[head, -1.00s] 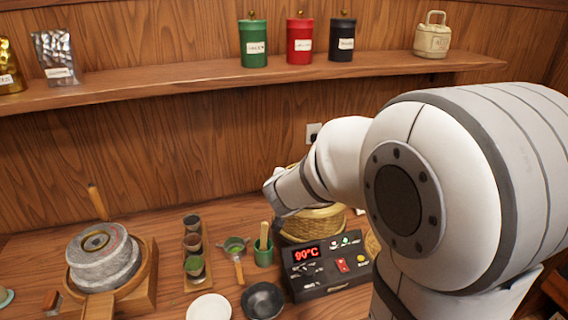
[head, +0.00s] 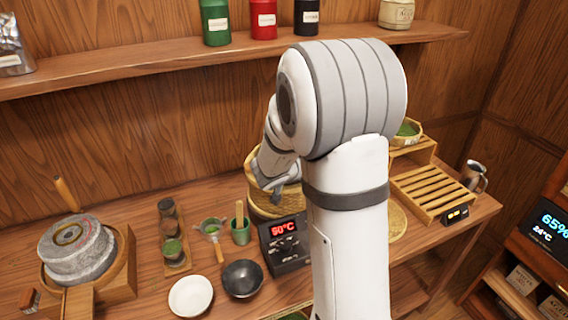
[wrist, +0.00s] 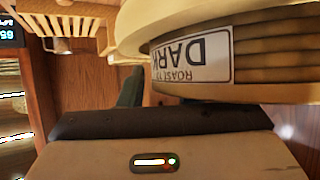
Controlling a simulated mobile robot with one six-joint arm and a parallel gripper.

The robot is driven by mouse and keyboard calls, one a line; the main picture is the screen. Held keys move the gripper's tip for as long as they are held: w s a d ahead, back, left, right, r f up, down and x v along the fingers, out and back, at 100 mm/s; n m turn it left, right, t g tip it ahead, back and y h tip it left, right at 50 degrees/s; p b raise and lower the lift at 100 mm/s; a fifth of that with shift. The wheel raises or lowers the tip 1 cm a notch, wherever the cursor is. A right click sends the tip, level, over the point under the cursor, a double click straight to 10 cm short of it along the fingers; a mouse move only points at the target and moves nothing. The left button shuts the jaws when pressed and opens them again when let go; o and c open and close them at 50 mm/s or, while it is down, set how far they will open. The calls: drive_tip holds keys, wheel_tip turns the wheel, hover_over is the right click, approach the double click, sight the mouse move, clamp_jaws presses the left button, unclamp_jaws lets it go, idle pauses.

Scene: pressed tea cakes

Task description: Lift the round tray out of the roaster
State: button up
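The roaster is a round woven drum (head: 259,204) behind a dark control box (head: 287,256) with a red temperature display, in the head view. My arm hides much of its right side. My gripper (head: 277,184) is over the roaster's upper part; its fingertips are hard to make out, so I cannot tell whether it is open or shut. The wrist view shows a round tan rimmed body (wrist: 255,15) close by, with an upside-down label (wrist: 193,59) reading "ROAST TO DARK". I cannot make out a separate round tray inside the roaster.
A stone mill (head: 75,250), a white bowl (head: 190,296) and a black bowl (head: 242,279) stand left of my arm. A shelf (head: 150,68) runs above.

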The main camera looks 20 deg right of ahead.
drive_tip(key=shift+c, duration=0.4)
clamp_jaws()
drive_tip(key=shift+r, duration=0.1)
